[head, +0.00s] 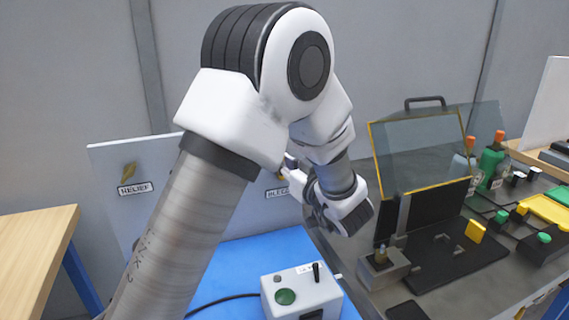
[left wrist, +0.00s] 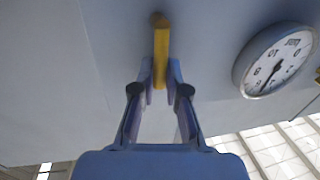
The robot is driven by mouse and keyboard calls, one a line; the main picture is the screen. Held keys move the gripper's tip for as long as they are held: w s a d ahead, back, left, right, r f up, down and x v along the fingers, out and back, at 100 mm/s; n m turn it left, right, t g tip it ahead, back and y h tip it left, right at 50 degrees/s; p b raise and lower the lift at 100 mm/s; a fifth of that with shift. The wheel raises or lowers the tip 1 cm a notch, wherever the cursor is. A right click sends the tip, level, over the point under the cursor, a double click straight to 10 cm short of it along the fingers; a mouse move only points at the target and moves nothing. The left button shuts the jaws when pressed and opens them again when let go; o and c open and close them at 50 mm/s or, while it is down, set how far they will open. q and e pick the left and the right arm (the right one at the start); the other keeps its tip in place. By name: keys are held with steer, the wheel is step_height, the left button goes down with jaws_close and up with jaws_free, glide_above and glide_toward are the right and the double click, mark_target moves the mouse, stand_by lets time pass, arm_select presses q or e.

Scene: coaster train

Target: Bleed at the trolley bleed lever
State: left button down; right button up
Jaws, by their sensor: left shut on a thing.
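The trolley bleed lever (left wrist: 161,45) is a yellow bar on a grey panel in the left wrist view. My left gripper (left wrist: 160,75) is shut on the lever, with one finger on each side of it. In the head view, my left arm and hand hide the bleed lever. Part of the BLEED label (head: 277,193) shows beside the hand on the upright panel (head: 112,160). My right gripper is in neither view.
A yellow relief lever (head: 129,171) sits above the RELIEF label (head: 135,189). A round gauge (left wrist: 276,62) is right of the bleed lever. A control box (head: 300,292) stands on the blue surface (head: 245,260). A clear-lidded station (head: 425,150) stands at right, and a wooden table (head: 35,245) at left.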

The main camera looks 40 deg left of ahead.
arm_select(q)
steer(key=s+a+f+n+t+h+b, duration=0.2)
steer(key=s+f+n+h+b, duration=0.1)
steer(key=n+b, duration=0.8)
steer(key=shift+s+f+n+b, duration=0.4)
steer(key=shift+s+f+n, duration=0.25)
steer(key=shift+n, duration=1.75)
steer(key=shift+a+f, duration=0.1)
steer(key=c, duration=1.2)
jaws_free()
